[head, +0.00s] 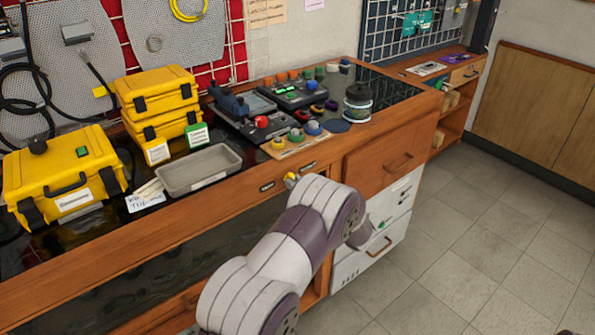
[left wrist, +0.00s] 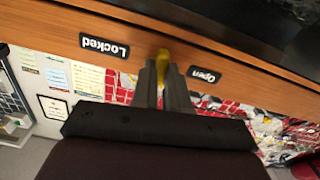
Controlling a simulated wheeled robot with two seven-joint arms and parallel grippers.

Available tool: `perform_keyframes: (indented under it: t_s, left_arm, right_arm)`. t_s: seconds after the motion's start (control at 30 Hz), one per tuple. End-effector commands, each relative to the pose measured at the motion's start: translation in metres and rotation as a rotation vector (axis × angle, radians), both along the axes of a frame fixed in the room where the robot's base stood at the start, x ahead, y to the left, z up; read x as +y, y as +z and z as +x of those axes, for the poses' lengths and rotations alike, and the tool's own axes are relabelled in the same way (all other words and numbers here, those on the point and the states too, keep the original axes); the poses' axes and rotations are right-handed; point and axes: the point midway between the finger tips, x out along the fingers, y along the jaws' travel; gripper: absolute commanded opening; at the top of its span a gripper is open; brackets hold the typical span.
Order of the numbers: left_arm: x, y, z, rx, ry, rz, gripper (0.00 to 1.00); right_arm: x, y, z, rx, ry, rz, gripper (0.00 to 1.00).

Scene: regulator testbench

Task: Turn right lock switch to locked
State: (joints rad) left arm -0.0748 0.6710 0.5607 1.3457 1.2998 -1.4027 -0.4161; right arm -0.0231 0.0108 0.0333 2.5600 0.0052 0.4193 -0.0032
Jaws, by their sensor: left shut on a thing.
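The yellow lock switch (head: 290,178) is on the wooden front edge of the bench, between two small dark labels. In the left wrist view, which is upside down, the yellow switch (left wrist: 163,54) sits between the "Locked" label (left wrist: 104,47) and the "Open" label (left wrist: 204,75). My left gripper (left wrist: 163,68) is shut on the switch, its grey fingers on either side of it. The fingers hide part of the switch, and I cannot tell its exact angle. In the head view my left arm covers most of the gripper. My right gripper is not in view.
On the bench (head: 330,148) stand yellow cases (head: 65,172), a grey tray (head: 199,170), control boxes with coloured knobs (head: 262,121) and a dark jar (head: 357,103). Drawers (head: 388,150) are below at the right. The floor to the right is clear.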

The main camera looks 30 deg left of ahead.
Motion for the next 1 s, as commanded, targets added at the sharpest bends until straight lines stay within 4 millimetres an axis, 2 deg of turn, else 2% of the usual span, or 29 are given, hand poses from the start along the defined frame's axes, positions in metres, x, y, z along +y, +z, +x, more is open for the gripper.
perform_keyframes:
  t_s: [0.03,0.4,0.7,1.0]
  left_arm:
    - [0.0,0.006,0.0,0.04,0.0,0.016,0.0]
    - [0.0,0.004,0.0,0.364,0.0,0.15,0.0]
    - [0.0,0.002,0.0,0.606,0.0,0.25,0.0]
    - [0.0,0.0,0.0,0.773,-0.001,0.319,0.0]
  right_arm:
    - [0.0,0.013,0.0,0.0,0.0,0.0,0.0]
    - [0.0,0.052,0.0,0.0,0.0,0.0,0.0]
    - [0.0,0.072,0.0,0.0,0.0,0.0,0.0]
    - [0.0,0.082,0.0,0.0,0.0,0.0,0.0]
